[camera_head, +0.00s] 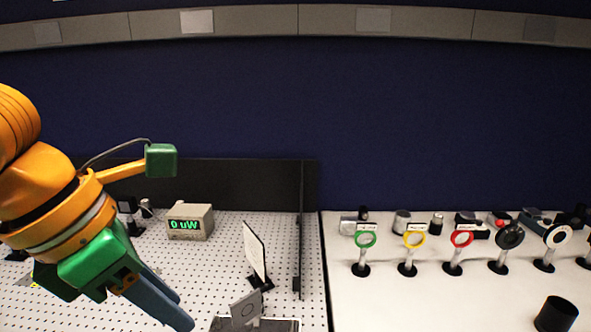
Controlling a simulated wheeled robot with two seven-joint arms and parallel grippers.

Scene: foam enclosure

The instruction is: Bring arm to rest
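My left arm comes in from the left, orange with a green gripper body. My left gripper (171,307) has blue-grey fingers that point down and right over the perforated white board (206,260). The fingers are seen nearly side-on and overlap, so the gap between them cannot be judged. No held object shows at the fingertips. My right arm and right gripper are not in view.
A meter reading "0 uW" (190,222), a tilted white panel (255,250) and a grey plate (246,308) stand near the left gripper. A black upright partition (301,240) divides the surfaces. Several ringed posts, including a green one (365,237), and a black cylinder (556,315) stand right.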

